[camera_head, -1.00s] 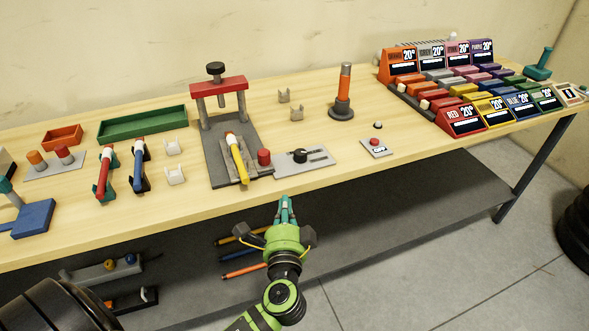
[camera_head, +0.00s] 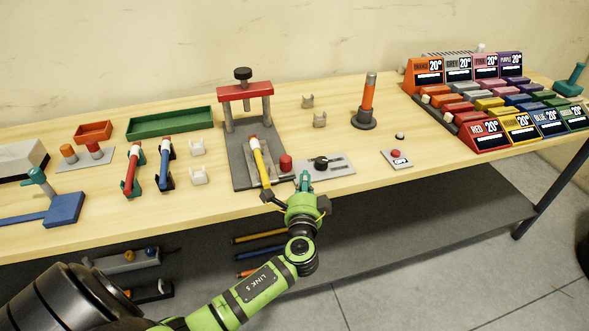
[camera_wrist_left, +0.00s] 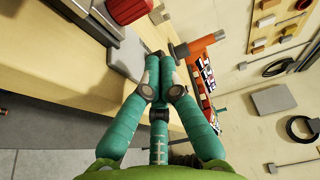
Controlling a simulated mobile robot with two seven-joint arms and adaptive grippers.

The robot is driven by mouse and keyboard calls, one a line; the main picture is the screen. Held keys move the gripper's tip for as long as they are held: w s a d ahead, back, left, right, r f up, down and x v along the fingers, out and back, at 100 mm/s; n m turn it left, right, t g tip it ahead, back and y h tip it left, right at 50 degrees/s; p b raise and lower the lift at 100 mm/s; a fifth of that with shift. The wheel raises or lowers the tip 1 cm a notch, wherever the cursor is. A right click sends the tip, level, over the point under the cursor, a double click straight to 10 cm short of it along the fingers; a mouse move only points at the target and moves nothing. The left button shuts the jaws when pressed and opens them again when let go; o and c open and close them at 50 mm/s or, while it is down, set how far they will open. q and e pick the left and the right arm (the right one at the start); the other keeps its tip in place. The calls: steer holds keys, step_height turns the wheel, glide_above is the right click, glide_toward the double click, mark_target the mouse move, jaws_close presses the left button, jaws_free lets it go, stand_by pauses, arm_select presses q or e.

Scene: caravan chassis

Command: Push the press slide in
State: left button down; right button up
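The press (camera_head: 245,92) stands on the table with a red crossbar, two grey posts and a dark screw knob on top. My left gripper (camera_head: 304,177) is at the table's front edge, just right of the slide's front end, apart from the tube. In the left wrist view its teal fingers (camera_wrist_left: 161,82) meet at the tips and hold nothing visible. My right gripper is not in view.
A red cylinder (camera_head: 286,163) and a grey plate with a black knob (camera_head: 338,166) sit close to my left gripper. A red-button plate (camera_head: 396,159) lies further right. The floor in front is clear.

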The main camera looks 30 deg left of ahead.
arm_select(q)
steer(key=shift+w+a+p, duration=0.2)
steer(key=shift+a+p, duration=0.1)
steer(key=shift+a, duration=0.65)
steer(key=shift+w+a+p, duration=0.2)
steer(key=shift+a+p, duration=0.05)
steer(key=shift+a, duration=0.7)
